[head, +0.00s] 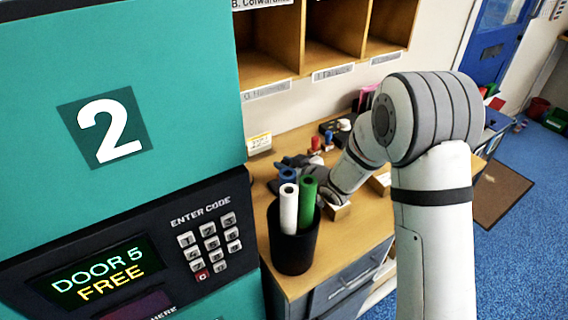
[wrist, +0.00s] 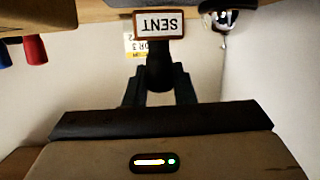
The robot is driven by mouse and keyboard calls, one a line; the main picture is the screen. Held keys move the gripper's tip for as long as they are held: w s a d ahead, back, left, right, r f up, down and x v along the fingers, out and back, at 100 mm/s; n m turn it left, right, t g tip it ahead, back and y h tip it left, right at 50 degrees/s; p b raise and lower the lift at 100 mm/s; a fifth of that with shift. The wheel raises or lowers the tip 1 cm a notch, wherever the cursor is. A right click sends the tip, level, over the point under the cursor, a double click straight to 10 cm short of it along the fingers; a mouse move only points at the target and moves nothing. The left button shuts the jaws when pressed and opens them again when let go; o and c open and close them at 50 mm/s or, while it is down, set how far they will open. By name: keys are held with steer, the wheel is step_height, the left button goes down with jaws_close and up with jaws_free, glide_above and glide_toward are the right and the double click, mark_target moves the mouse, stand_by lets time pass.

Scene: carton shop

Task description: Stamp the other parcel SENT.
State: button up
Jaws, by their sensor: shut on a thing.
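My gripper (wrist: 159,82) is shut on the dark handle of a stamp. The stamp's brown block (wrist: 137,24) carries a white SENT label, upside down in the wrist view. In the head view my gripper is behind the pot, largely hidden by the rolls and my arm. I cannot tell from the frames which of these is the parcel. The underside of the stamp is hidden.
A black pot (head: 292,245) with a white roll (head: 289,205) and a green roll (head: 308,190) stands at the counter's front. A teal locker (head: 180,70) blocks the left. A small card (head: 259,142) stands behind.

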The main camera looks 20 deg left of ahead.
steer(key=shift+s+f+b, duration=0.1)
steer(key=shift+f+b, duration=0.6)
steer(key=shift+b, duration=0.05)
stand_by(1.8)
steer(key=shift+r+p, duration=2.1)
steer(key=shift+r, duration=1.6)
